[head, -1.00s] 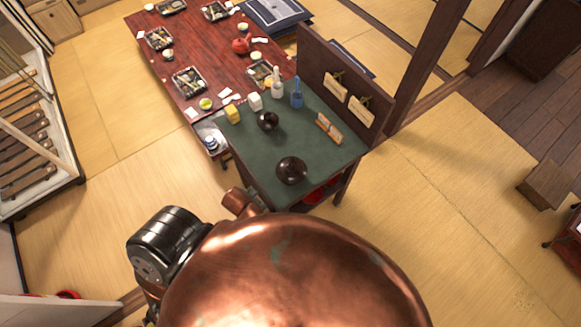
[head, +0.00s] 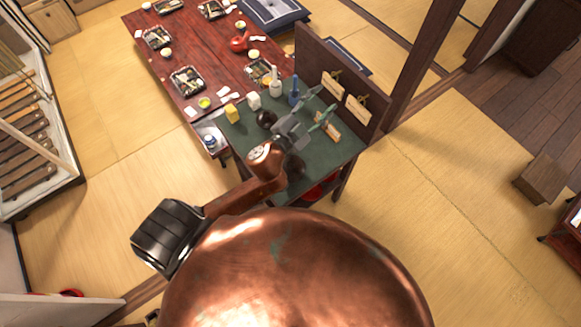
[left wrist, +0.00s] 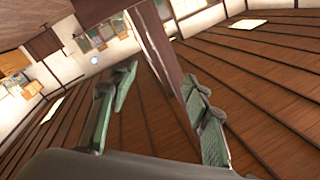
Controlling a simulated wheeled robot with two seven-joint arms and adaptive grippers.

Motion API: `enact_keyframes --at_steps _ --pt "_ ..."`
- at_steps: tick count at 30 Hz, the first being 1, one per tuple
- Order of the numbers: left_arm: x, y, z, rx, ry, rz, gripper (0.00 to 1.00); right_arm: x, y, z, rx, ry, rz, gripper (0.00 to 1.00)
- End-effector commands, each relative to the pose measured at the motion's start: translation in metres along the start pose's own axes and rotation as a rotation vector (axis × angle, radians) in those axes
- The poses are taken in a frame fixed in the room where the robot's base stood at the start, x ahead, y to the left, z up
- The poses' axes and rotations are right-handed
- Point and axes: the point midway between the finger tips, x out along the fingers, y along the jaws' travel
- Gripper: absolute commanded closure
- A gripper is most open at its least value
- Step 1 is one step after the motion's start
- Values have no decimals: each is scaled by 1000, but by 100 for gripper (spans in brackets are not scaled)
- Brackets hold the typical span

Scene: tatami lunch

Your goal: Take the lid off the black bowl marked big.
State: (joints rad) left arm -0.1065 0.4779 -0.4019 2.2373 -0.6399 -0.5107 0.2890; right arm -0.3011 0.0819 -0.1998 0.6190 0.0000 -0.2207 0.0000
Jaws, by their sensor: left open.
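Two round black bowls stand on the dark green top of a small stand (head: 338,155). The nearer, larger-looking bowl (head: 294,168) is partly hidden by my left arm; the farther, smaller-looking one (head: 265,119) shows left of my gripper. I cannot read any marking, nor make out a separate lid on either. My left gripper (head: 322,102) is over the stand, between the bowls and the upright board, pointing to the upper right. In the left wrist view its two fingers (left wrist: 160,78) are spread with nothing between them. My right gripper is not in view.
An upright wooden board (head: 345,85) with hanging plaques edges the stand on the right. A low red table (head: 208,52) with trays lies beyond.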

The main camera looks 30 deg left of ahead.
Motion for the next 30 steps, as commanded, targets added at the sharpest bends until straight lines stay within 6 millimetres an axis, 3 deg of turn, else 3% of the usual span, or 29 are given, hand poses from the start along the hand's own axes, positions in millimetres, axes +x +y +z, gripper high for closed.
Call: enact_keyframes --at_steps 1,3,4,6,9,11,13,16,18,22,24,27,30 --pt "10 11 -50 91 161 36 56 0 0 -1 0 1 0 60" --pt "9 40 -111 215 382 112 56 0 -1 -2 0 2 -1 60" --pt "5 56 -132 272 469 154 56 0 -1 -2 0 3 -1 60" --pt "-13 98 -168 412 659 271 56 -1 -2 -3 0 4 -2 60" --pt "-48 163 -180 631 878 487 56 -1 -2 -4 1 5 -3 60" --pt "-70 198 -162 772 970 642 56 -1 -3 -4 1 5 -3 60" --pt "-91 227 -123 945 1033 840 56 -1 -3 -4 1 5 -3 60" --pt "-111 238 -41 1188 1025 1143 56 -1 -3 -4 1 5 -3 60" --pt "-117 223 20 1339 955 1344 56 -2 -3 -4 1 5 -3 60" --pt "-118 167 109 1545 747 1639 56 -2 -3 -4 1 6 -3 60" --pt "-118 137 139 1609 636 1745 56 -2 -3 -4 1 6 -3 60" --pt "-118 107 162 1660 526 1833 56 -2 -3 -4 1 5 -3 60" --pt "-119 96 175 1678 476 1872 56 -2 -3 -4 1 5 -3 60"
